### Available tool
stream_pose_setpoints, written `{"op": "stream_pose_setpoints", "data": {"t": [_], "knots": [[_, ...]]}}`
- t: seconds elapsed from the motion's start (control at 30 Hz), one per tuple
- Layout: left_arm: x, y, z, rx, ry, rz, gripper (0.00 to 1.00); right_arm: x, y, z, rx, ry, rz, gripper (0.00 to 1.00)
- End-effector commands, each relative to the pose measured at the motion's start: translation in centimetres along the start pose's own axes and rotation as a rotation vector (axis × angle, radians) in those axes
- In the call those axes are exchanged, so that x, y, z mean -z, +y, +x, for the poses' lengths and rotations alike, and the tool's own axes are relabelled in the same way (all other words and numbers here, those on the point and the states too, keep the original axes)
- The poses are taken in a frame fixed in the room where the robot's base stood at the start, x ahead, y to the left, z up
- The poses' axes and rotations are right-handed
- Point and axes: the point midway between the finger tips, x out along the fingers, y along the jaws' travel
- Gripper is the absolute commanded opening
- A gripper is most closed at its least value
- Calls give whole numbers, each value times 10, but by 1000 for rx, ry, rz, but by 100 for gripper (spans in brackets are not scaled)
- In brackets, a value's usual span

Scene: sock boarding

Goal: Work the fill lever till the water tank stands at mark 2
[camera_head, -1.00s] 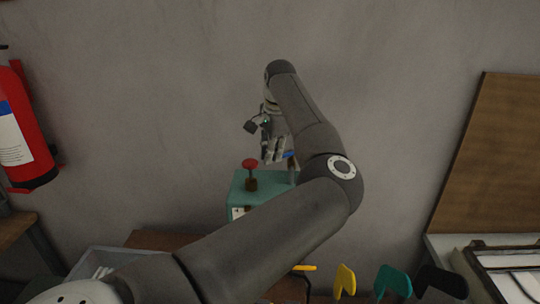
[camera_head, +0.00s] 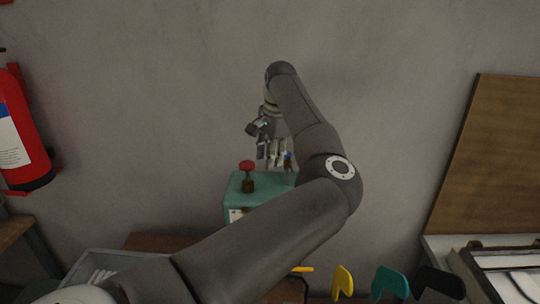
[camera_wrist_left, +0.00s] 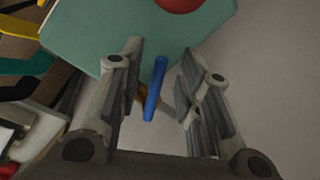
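A teal machine box (camera_head: 236,187) stands against the wall, with a red mushroom knob (camera_head: 246,165) on a brass stem on top. A small blue-tipped lever (camera_head: 288,157) sits at its right rear, partly behind my arm. In the left wrist view the blue lever (camera_wrist_left: 155,88) shows between the fingers, with a gap on both sides. My left gripper (camera_head: 270,160) is open and points down above the box; its spread fingers also show in the left wrist view (camera_wrist_left: 160,50). I cannot make out the tank's water level or marks. My right gripper is not in view.
A red fire extinguisher (camera_head: 22,130) hangs at the left. A grey bin (camera_head: 88,262) stands at lower left. Yellow, teal (camera_head: 391,283) and black shapes stand in a row at the front. A brown board (camera_head: 490,150) leans at the right. My left arm hides much of the middle.

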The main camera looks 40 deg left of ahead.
Motion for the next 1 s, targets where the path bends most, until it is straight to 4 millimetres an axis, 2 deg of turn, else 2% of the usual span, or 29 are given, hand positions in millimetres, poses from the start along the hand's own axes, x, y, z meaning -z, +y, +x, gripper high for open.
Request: {"op": "stream_pose_setpoints", "data": {"t": [0.23, 0.37, 0.8, 1.0], "knots": [[0, 0, 0, -2, -1, 0, 33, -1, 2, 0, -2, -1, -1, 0], [0, 0, -10, -1, 1, 1, 33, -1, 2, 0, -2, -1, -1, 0], [0, 0, -96, -1, 1, 1, 33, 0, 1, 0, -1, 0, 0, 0], [0, 0, -116, -1, 0, 1, 33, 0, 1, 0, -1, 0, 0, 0]]}}
